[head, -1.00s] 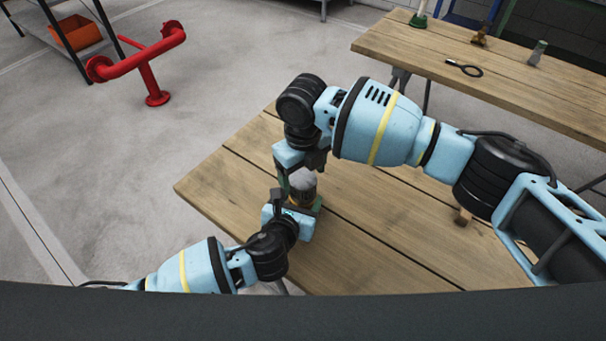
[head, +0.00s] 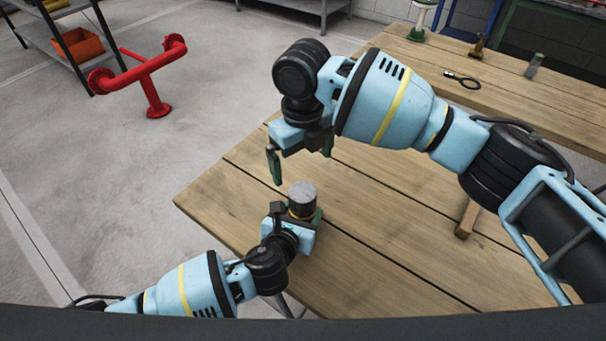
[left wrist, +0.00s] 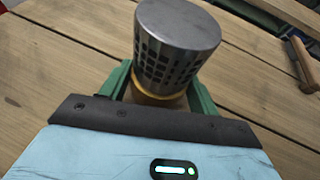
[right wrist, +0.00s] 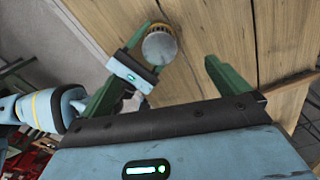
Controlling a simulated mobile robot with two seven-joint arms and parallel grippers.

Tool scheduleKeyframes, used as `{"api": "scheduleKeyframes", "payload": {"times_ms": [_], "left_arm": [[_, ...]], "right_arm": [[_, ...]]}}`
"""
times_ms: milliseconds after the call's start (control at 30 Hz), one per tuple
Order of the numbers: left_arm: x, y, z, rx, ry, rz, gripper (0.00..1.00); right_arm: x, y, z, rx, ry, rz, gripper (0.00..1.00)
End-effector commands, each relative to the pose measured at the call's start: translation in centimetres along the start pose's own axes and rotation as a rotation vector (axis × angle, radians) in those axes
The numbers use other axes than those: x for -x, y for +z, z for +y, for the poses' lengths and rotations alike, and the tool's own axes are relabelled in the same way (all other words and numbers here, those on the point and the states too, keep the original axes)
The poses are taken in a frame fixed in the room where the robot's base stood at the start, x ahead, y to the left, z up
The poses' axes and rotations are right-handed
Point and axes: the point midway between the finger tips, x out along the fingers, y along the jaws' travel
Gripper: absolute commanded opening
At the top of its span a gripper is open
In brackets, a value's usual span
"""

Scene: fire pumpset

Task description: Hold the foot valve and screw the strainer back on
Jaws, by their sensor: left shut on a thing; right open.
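The strainer (head: 302,193) is a grey metal cylinder with rows of dark holes, best seen in the left wrist view (left wrist: 175,45). It sits upright on top of the foot valve (left wrist: 158,98), whose brass-coloured upper part shows just below it. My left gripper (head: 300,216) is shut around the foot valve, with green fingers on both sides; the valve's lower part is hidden. My right gripper (head: 300,160) is open and empty, above and apart from the strainer. In the right wrist view the strainer (right wrist: 160,46) shows between and beyond the green fingers.
The wooden table (head: 390,225) is mostly bare around the valve. A second table (head: 500,85) behind holds a black ring-shaped tool (head: 463,80) and small upright parts. A red pipe stand (head: 150,75) is on the floor.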

Motion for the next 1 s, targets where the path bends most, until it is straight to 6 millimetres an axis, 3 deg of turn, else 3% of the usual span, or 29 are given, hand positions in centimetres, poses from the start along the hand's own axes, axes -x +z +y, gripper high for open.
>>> {"api": "scheduleKeyframes", "payload": {"times_ms": [233,633,667,833,1000], "left_arm": [[0.0,0.1,0.0,0.001,0.0,-0.003,0.0],[0.0,0.1,0.0,0.0,0.0,-0.003,0.0],[0.0,0.1,0.0,0.0,0.0,-0.003,0.65],[0.0,0.1,0.0,0.0,0.0,-0.002,0.87],[0.0,0.1,0.0,0.0,0.0,-0.001,0.87]], "right_arm": [[3.1,0.0,0.0,0.0,0.0,-0.001,1.0],[3.6,0.0,0.0,0.001,0.0,0.0,1.0],[3.6,0.0,0.0,0.001,0.0,0.0,1.0],[3.6,0.0,0.0,0.0,0.0,0.0,1.0],[3.6,0.0,0.0,0.0,0.001,0.0,1.0]]}}
